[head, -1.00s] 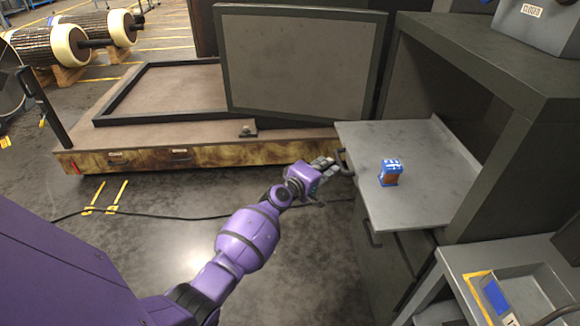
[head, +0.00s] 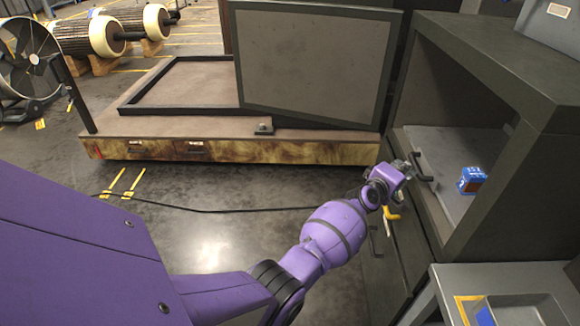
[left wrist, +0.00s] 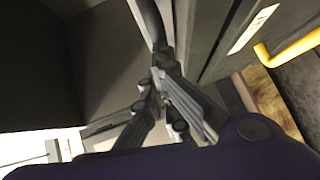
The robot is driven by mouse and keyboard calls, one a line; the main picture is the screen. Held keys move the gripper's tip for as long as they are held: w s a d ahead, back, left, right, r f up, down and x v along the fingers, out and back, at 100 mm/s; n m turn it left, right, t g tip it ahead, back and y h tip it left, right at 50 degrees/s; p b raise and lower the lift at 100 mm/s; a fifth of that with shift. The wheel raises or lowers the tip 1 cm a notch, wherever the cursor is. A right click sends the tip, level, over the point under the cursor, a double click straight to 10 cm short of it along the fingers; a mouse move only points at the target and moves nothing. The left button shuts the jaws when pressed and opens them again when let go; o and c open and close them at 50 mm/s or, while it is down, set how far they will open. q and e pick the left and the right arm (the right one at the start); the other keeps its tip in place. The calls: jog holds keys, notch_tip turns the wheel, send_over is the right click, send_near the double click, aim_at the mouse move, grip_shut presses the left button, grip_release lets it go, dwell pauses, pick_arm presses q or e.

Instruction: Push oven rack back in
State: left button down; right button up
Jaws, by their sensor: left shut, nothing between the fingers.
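The oven rack is a grey sliding shelf (head: 447,145) inside the dark open-fronted oven cabinet (head: 545,125) on the right in the head view. Most of it sits within the cabinet, and its front edge with a dark handle (head: 424,168) is near the opening. My right gripper is not in view.
Drawers (head: 385,250) lie below the shelf, with a small yellow piece (head: 391,214) near my wrist. A grey side table (head: 530,276) stands at lower right. A low wooden platform (head: 225,145) with an upright panel (head: 310,70) is behind. A cable (head: 230,209) crosses open floor.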

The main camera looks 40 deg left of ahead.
pick_arm(q)
jog(key=shift+w+d+r, duration=0.1)
jog(key=shift+w+d, duration=0.35)
jog(key=shift+d, duration=0.3)
jog(key=shift+r, duration=0.15)
